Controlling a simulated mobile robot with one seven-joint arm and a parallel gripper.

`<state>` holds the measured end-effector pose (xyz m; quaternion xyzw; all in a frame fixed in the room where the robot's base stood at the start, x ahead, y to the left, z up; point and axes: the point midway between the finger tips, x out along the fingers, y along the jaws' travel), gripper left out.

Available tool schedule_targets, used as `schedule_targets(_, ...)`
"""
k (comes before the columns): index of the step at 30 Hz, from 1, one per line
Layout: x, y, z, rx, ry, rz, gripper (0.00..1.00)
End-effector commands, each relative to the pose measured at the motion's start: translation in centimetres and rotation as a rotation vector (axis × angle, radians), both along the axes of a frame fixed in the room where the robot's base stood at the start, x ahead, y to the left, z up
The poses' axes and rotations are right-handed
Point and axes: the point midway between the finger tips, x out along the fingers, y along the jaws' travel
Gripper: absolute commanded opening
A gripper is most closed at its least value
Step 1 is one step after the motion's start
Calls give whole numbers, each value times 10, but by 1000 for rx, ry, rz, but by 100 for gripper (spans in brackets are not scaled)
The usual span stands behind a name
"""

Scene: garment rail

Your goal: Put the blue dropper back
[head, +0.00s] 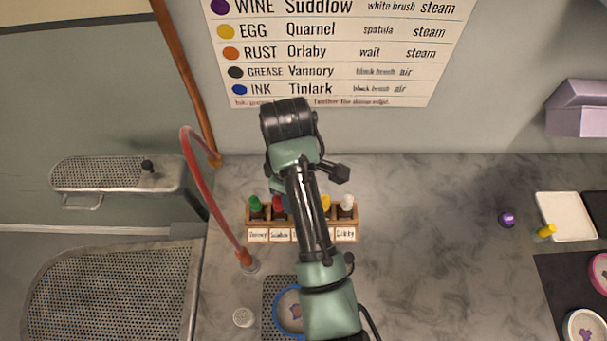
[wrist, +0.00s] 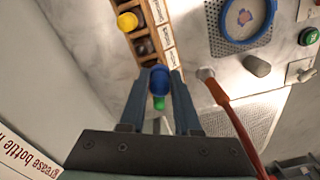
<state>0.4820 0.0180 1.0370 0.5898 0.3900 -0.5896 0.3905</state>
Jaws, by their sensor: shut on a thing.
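My gripper (wrist: 160,88) is shut on the blue dropper (wrist: 159,79) in the wrist view, its blue cap between the fingertips. A green cap (wrist: 159,103) shows just below it, partly covered. The wooden dropper rack (wrist: 165,14) lies beyond, with a yellow cap (wrist: 127,21) at one side and dark slots beside it; whether these are empty is hard to tell. In the head view my arm covers the middle of the rack (head: 250,223) and hides the gripper. Green (head: 254,203), red (head: 278,203), yellow (head: 326,203) and white (head: 347,202) caps show there, above name labels.
A red hose (head: 203,192) arches left of the rack, beside a perforated basin (head: 112,292). A purple item (head: 507,218), a yellow-capped item (head: 546,231) and a white tray (head: 566,216) stand right. The counter between is clear.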

Motion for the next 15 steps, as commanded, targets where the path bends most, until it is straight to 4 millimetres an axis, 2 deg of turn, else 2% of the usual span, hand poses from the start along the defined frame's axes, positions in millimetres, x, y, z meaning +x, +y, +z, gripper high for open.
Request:
schedule_targets(3,13,-5,10,-5,-2,288,0)
schedule_targets(9,25,-13,20,-3,-1,685,0)
schedule_targets(15,30,-18,25,0,-1,889,0)
